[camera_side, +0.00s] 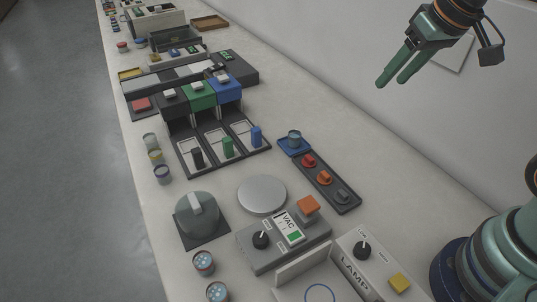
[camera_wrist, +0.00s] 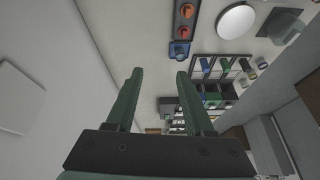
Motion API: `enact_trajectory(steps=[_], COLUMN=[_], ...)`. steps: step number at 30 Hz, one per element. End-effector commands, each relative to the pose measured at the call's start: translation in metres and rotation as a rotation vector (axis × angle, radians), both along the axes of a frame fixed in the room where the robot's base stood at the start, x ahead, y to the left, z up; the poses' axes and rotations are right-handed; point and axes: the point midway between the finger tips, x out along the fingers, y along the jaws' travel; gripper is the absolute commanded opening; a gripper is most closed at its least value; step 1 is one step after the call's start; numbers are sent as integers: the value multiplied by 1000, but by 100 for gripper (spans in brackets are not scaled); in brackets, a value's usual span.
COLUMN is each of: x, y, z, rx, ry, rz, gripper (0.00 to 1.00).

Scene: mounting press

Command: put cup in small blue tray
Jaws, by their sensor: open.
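The small blue tray (camera_side: 283,145) lies on the bench at the end of a dark strip of knobs. A small cup (camera_side: 294,138) with a bluish top stands in it. The tray (camera_wrist: 172,53) and the cup (camera_wrist: 180,49) also show at the top of the wrist view. My gripper (camera_side: 392,82) is open and empty, raised at the upper right, well away from the tray and cup.
Several other small cups (camera_side: 156,157) stand along the bench's left edge. The knob strip (camera_side: 325,180), round grey disc (camera_side: 262,194), VAC box (camera_side: 284,240) and LAMP box (camera_side: 370,265) are in front. A coloured press unit (camera_side: 200,95) stands behind. Bench right of the tray is clear.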

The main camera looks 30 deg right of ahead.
Motion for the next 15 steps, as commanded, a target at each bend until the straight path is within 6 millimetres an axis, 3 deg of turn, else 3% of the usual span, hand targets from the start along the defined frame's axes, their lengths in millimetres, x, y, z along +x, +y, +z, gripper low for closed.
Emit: enact_trajectory(steps=[6, 15], x=[-26, -30], y=[-6, -7], z=[-9, -12], rx=[-48, -57], ry=[-61, -68], rz=[81, 96], gripper=[53, 53])
